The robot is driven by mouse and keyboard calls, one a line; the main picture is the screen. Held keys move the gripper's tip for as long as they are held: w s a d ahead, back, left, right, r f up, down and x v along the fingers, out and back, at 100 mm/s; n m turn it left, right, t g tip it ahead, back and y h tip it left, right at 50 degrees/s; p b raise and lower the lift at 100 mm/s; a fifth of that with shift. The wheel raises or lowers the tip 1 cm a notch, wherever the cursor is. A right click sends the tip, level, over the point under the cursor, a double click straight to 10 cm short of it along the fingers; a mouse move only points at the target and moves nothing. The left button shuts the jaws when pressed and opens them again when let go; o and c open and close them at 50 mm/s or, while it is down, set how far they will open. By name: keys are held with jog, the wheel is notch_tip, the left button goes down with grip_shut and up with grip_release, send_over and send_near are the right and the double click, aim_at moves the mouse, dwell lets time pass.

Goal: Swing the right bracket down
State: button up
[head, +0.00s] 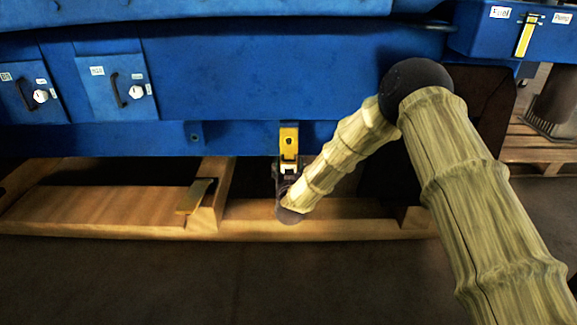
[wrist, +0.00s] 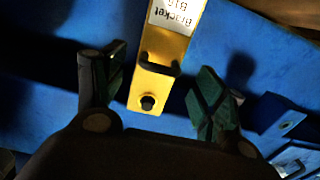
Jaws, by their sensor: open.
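A yellow bracket (head: 289,138) stands upright against the lower blue panel near the middle of the head view. In the wrist view the yellow bracket (wrist: 170,60) carries a white label, upside down, reading "Bracket" with a partly unclear second line. It has a dark handle (wrist: 160,62) and a dark round bolt (wrist: 147,103) at its end. My gripper (head: 288,170) is just below the bracket in the head view. In the wrist view my gripper (wrist: 162,65) is open, one finger each side of the bracket, with gaps on both sides.
Two blue doors (head: 117,85) with handles are at the upper left. A blue box (head: 500,32) with a yellow lever (head: 526,36) is at the upper right. The floor in front is clear.

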aim_at(289, 161)
jog(key=shift+w+b, duration=0.5)
jog(key=shift+w, duration=1.1)
jog(key=shift+c, duration=0.3)
